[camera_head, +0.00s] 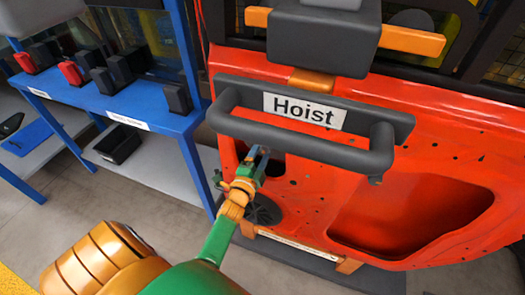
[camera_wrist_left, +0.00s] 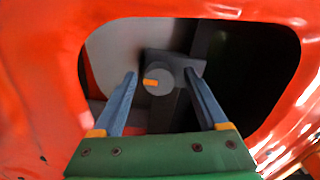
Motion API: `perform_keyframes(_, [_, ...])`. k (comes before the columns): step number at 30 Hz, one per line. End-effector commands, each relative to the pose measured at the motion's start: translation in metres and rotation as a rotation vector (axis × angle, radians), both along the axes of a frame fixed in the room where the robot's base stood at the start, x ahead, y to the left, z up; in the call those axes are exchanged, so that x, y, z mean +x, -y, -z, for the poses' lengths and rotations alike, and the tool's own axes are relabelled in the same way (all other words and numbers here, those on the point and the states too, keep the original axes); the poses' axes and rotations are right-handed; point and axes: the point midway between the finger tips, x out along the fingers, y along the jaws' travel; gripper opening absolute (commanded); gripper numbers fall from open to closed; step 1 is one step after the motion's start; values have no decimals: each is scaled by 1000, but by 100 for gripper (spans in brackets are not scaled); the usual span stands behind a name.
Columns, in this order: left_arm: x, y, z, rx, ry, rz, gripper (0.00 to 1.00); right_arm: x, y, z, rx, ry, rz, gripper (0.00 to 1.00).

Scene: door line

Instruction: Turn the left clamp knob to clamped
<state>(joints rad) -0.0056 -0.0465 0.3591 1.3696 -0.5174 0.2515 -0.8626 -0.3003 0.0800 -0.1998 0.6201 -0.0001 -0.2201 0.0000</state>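The clamp knob (camera_wrist_left: 165,80) is a grey round disc with a short orange mark lying almost level, left of its middle. It sits on a dark bracket (camera_wrist_left: 188,64) seen through an opening in the red door panel (camera_wrist_left: 30,60). My left gripper (camera_wrist_left: 161,76) is open, with its blue fingers on either side of the knob in the picture; I cannot tell whether they touch it. In the head view my left gripper (camera_head: 258,158) is at the opening in the red door (camera_head: 450,150), and the knob does not show clearly. My right gripper is not in view.
A dark hoist bar (camera_head: 300,142) with a "Hoist" label (camera_head: 304,110) crosses the door just above my left gripper. A blue shelf (camera_head: 125,100) with black and red items stands at the left. Grey floor (camera_head: 60,210) is clear between.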

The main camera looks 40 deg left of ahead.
Motion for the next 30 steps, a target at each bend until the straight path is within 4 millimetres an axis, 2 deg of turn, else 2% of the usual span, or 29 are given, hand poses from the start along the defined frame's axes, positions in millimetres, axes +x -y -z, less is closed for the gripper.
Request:
perform_keyframes(5, [-5, 1, 0, -1, -2, 0, 76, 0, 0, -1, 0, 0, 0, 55])
perform_keyframes(12, [-53, 12, 0, -2, -3, -1, 76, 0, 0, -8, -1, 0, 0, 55])
perform_keyframes(15, [-65, 15, 1, -2, -2, -1, 76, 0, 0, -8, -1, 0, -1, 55])
perform_keyframes(30, [-69, 16, 1, 0, 0, 0, 76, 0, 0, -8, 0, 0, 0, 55])
